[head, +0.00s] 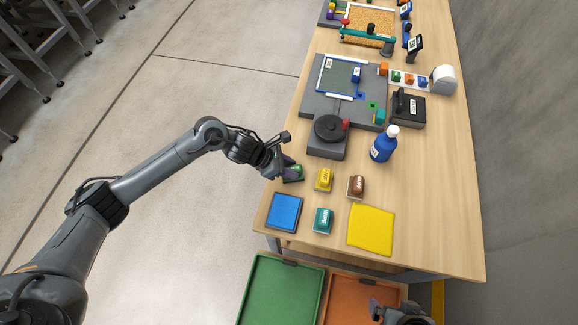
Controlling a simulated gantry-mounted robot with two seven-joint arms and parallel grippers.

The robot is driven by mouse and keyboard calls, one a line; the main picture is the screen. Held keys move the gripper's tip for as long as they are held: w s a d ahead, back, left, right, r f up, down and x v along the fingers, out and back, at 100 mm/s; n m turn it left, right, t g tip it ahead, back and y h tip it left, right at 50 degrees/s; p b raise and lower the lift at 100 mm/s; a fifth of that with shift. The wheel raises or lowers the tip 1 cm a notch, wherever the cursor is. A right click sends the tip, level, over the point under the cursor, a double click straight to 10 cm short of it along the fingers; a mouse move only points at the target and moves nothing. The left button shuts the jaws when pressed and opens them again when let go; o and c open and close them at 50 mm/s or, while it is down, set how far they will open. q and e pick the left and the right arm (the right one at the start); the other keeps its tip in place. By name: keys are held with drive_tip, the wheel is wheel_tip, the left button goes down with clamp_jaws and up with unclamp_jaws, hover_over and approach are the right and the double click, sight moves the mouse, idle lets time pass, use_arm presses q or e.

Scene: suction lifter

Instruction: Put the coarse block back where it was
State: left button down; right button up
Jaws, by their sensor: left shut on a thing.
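My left gripper (284,168) is shut on a green block (293,175) at the left edge of the wooden table. The gripper partly covers this block, and I cannot read a label on it. A yellow block (324,179) stands just to its right, then a brown block (356,186). A teal block (323,220) stands nearer, between the blue pad and the yellow sheet. Their white labels are too small to read surely, so I cannot tell which block is the coarse one. My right gripper (388,312) shows partly at the bottom edge, away from the blocks; its jaws are unclear.
A blue pad (284,212) and a yellow sheet (371,229) lie on the near table. A blue bottle (383,147) and a grey device with a round black top (329,129) stand behind the blocks. Green (254,292) and orange (338,301) trays sit below the table's near edge.

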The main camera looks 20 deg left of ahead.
use_arm(q)
drive_tip(key=shift+f, duration=0.15)
drive_tip(key=c, duration=0.8)
unclamp_jaws()
